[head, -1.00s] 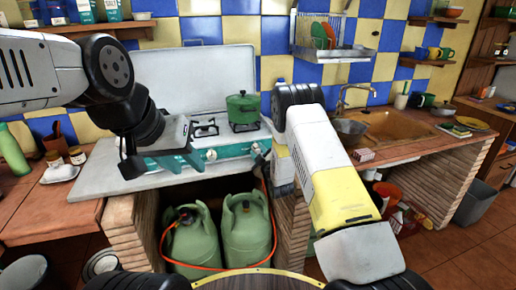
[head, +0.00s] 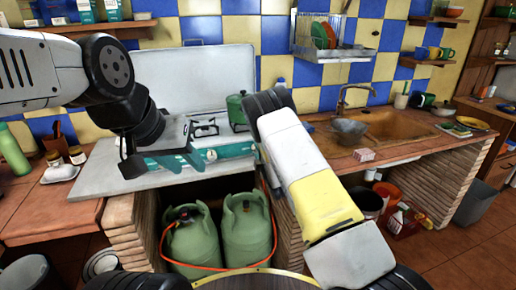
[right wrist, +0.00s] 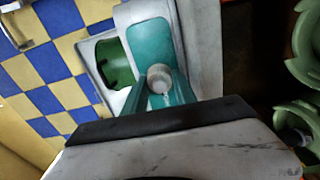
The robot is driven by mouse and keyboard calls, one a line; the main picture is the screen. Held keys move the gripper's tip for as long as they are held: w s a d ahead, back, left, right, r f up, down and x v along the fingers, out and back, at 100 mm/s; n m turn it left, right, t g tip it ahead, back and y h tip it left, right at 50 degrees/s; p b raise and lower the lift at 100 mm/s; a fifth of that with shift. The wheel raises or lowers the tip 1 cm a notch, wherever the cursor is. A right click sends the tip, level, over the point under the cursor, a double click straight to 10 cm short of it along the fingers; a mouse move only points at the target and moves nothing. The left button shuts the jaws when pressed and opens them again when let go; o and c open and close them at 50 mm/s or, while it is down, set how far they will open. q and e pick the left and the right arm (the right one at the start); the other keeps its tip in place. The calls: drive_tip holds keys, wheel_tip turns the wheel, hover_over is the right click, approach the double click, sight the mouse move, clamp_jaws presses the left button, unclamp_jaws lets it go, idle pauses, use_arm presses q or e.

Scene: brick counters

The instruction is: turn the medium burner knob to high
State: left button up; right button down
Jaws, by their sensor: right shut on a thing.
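The stove has a teal front panel (head: 232,151). One round white-and-teal knob (head: 211,155) shows on it in the head view. In the right wrist view, my right gripper (right wrist: 160,92) has its teal fingers shut on a pale round knob (right wrist: 158,77) on the stove front. In the head view the right arm's wrist covers that end of the panel, so this knob and the fingertips are hidden there. My left gripper (head: 181,161) hangs over the left front of the stove, its teal fingers spread apart and empty. The knob's setting cannot be read.
A green pot (head: 237,108) stands on the stove, partly behind my right wrist. Two green gas bottles (head: 246,230) with an orange hose stand below. A sink (head: 395,125) and a small pinkish box (head: 364,155) are on the right counter. Jars (head: 77,155) stand at left.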

idle(0.3)
drive_tip(key=c, duration=1)
unclamp_jaws()
